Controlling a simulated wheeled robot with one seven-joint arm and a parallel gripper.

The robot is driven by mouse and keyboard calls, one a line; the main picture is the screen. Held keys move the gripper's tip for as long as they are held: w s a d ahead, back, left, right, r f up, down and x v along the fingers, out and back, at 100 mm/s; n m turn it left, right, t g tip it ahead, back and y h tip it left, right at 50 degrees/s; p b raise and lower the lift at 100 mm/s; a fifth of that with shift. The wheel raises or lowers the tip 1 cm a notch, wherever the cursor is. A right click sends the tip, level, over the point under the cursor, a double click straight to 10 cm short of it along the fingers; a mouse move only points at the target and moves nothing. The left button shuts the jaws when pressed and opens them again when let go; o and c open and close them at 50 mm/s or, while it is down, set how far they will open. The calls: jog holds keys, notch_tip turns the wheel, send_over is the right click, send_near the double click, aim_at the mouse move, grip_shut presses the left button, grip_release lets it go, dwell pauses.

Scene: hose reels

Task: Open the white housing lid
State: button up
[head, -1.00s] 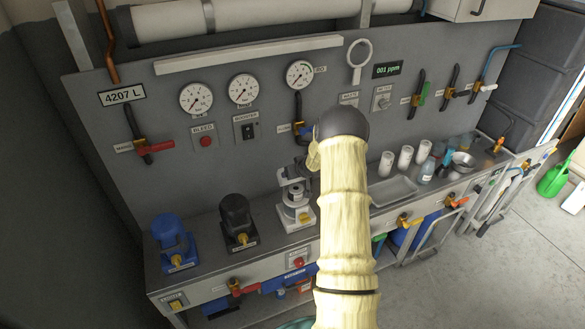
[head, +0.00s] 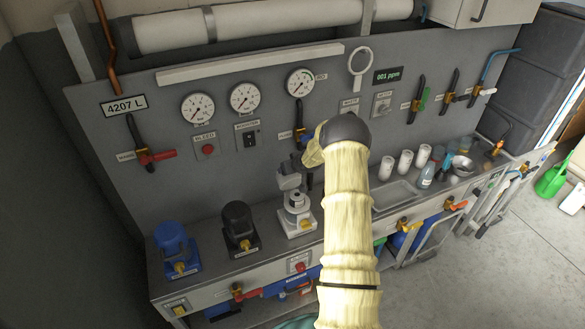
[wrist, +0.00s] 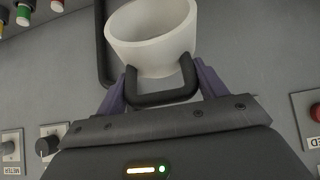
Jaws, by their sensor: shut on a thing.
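The white housing (head: 297,220) stands on the bench left of my arm. Its white lid (head: 289,182) is tilted up over the top of the housing, apart from it at the front. My gripper (head: 310,160) is behind and above the lid, its fingers mostly hidden by my forearm. In the wrist view my gripper (wrist: 160,85) is shut on the dark handle (wrist: 162,97) of a white, round, hollow part, apparently the lid (wrist: 150,50). The hinge cannot be made out.
A black pump (head: 238,225) and a blue pump (head: 174,246) stand to the left. White cups (head: 404,161) and a shallow tray (head: 393,196) lie to the right. The panel behind carries gauges (head: 245,97) and valve handles (head: 300,125).

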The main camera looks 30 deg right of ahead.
jog(key=shift+w+r, duration=0.15)
jog(key=o, duration=1.4)
jog(key=shift+c, duration=0.2)
jog(key=b+v, duration=0.3)
jog(key=v, duration=1.4)
jog(key=shift+s, duration=0.2)
